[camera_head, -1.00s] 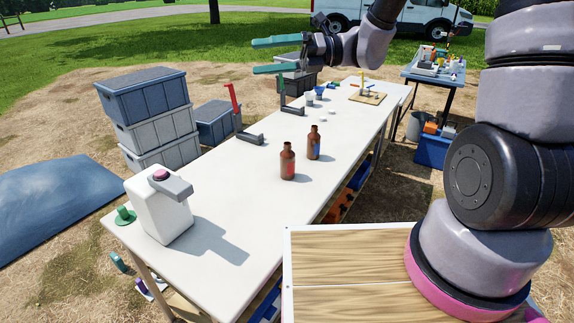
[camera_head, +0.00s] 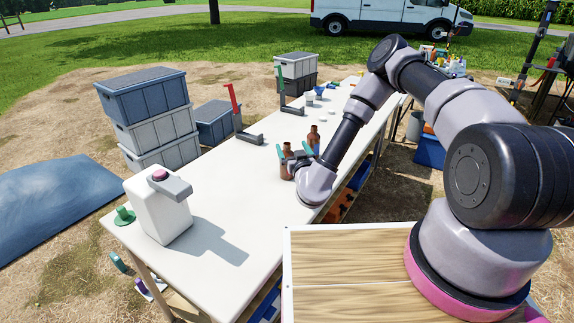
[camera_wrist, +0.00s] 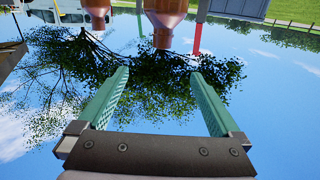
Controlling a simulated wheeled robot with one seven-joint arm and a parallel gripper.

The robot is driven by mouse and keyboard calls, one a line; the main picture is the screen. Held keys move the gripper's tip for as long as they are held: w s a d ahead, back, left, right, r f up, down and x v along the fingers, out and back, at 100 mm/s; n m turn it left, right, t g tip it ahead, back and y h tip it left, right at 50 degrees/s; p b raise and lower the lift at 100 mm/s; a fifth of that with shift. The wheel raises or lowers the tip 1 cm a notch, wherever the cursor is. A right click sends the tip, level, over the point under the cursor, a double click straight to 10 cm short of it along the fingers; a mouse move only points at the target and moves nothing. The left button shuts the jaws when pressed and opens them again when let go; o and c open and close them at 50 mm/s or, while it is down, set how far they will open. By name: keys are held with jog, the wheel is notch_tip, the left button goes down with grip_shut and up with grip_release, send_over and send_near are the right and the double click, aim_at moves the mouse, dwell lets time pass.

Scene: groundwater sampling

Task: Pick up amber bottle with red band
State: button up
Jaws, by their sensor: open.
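The amber bottle with the red band (camera_head: 287,161) stands upright on the white table, partly hidden by my gripper in the head view; its band is hardly visible now. A second amber bottle with a blue band (camera_head: 313,137) stands just behind it to the right. My gripper (camera_head: 294,151) is open and empty, with its green fingers beside the nearer bottle. The wrist view appears upside down. There, a bottle neck (camera_wrist: 165,22), seemingly the red-banded one, lies ahead between the fingertips (camera_wrist: 158,75). The other bottle (camera_wrist: 97,10) is left of it. Both bands are out of frame.
The white table (camera_head: 225,195) carries a white jug (camera_head: 158,208) at the near left. A red upright stand (camera_head: 235,108) and a green one (camera_head: 281,88) stand along its far side. Small white items lie farther back. The table's middle left is clear.

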aim_at(287, 154)
jog(key=f, duration=0.7)
jog(key=shift+w+f, duration=0.2)
jog(key=shift+w, duration=0.05)
jog(key=shift+x, duration=3.55)
jog(key=shift+a+r, duration=0.1)
grip_shut()
